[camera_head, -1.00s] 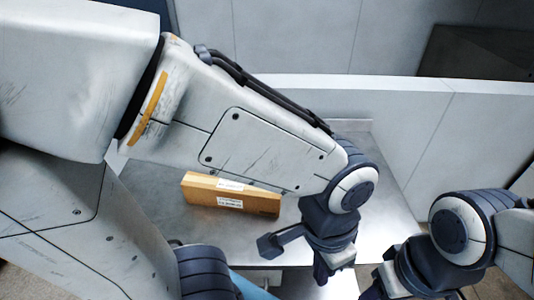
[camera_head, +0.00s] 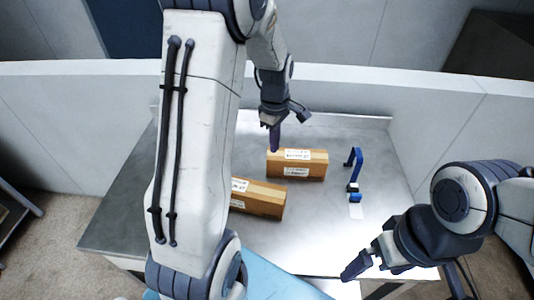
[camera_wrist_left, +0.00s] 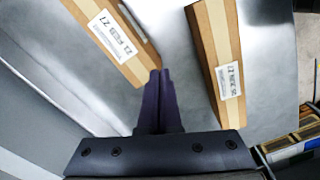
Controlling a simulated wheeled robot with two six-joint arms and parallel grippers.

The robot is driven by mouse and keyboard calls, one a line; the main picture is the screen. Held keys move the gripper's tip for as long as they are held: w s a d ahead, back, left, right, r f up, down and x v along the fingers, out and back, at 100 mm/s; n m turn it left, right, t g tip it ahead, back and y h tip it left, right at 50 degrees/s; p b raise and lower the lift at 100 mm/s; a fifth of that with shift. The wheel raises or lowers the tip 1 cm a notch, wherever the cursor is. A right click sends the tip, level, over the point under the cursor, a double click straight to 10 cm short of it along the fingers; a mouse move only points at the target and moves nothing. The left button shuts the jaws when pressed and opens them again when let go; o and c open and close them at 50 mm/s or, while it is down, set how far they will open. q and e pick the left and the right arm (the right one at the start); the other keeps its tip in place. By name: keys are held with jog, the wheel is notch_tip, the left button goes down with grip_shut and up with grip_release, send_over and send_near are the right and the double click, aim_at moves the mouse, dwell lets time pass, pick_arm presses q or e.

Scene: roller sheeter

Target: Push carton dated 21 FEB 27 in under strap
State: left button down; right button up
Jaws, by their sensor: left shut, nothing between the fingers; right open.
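The carton dated 21 FEB 27 (camera_wrist_left: 113,38) lies flat at left in the left wrist view. It appears to be the farther carton (camera_head: 297,165) in the head view, left of the blue strap (camera_head: 357,165), which stands as an arch on the table. My left gripper (camera_head: 274,138) is shut and empty, pointing down at the left end of this carton. In the left wrist view its fingertips (camera_wrist_left: 160,76) are close beside the carton's end; I cannot tell if they touch. My right gripper (camera_head: 362,262) is open and empty near the table's front edge.
A second carton (camera_head: 258,204) lies nearer and to the left, partly hidden by my left arm; its label (camera_wrist_left: 230,80) is hard to read. The metal table (camera_head: 330,228) is bare between cartons and strap. A low wall (camera_head: 420,120) stands behind it.

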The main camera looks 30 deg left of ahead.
aim_at(320, 165)
pick_arm(q)
jog(key=a+f+n, duration=0.3)
jog(key=a+n, duration=0.3)
jog(key=a, duration=0.3)
notch_tip(320, 165, down, 10)
jog(key=shift+w+r+p, duration=0.1)
jog(key=shift+r+p, duration=0.1)
jog(key=shift+p, duration=0.75)
jog(key=d, duration=0.1)
jog(key=w+d+p, duration=0.1)
jog(key=shift+w+d, duration=0.25)
jog(key=shift+d, duration=0.15)
jog(key=shift+w+d+f+p, duration=0.2)
jog(key=shift+d+p, duration=0.1)
jog(key=shift+d, duration=0.1)
jog(key=w+d, duration=0.2)
jog(key=d, duration=0.3)
jog(key=w+d+b, duration=0.1)
jog(key=w+d, duration=0.2)
jog(key=d, duration=0.3)
jog(key=w+d+b, duration=0.1)
jog(key=w+d, duration=0.2)
jog(key=d, duration=0.3)
jog(key=shift+w, duration=0.1)
jog(key=shift+a, duration=0.1)
